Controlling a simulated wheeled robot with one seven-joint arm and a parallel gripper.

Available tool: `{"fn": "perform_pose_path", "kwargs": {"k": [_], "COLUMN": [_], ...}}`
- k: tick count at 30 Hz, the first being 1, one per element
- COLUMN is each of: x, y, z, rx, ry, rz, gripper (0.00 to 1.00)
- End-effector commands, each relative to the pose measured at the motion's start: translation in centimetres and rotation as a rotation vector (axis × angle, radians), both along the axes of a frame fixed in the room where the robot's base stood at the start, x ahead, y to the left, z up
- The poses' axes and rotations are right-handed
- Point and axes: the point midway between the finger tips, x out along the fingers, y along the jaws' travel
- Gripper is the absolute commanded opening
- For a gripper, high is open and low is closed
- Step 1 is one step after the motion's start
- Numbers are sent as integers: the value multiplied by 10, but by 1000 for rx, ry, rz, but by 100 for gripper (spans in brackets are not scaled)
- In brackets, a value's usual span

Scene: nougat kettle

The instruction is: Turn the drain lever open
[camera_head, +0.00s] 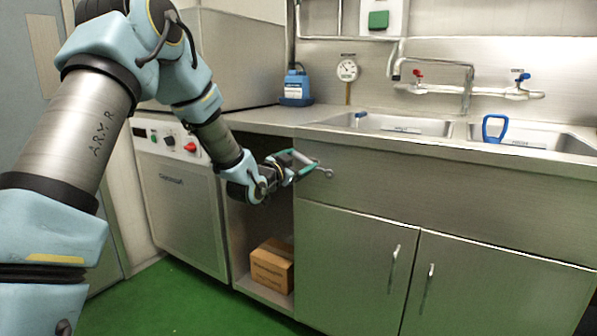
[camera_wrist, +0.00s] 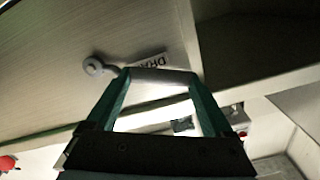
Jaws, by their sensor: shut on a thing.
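The drain lever (camera_head: 328,172) is a small grey lever on the steel front panel below the sink counter, near the panel's upper left. In the wrist view, the round pivot end of the lever (camera_wrist: 93,66) shows left of my fingers, beside a partly covered label reading "DRA". My gripper (camera_head: 314,165) has green fingers and reaches the lever from the left. In the wrist view, my gripper (camera_wrist: 161,76) is shut on the lever's arm, which spans between the two fingertips. The fingertips hide part of the lever and label.
The counter edge (camera_head: 430,146) runs just above the lever. An open bay left of the panel holds a cardboard box (camera_head: 272,267). A control-panel machine (camera_head: 183,205) stands further left. Cupboard doors with handles (camera_head: 394,268) lie below. The green floor is clear in front.

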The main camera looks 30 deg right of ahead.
Motion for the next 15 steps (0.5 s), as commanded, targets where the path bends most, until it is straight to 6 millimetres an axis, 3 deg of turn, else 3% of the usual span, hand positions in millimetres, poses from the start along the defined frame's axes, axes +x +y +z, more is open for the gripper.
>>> {"fn": "perform_pose_path", "kwargs": {"k": [15], "x": [-4], "y": [-2], "z": [7], "rx": [55], "ry": [-95], "rz": [-1], "gripper": [0]}}
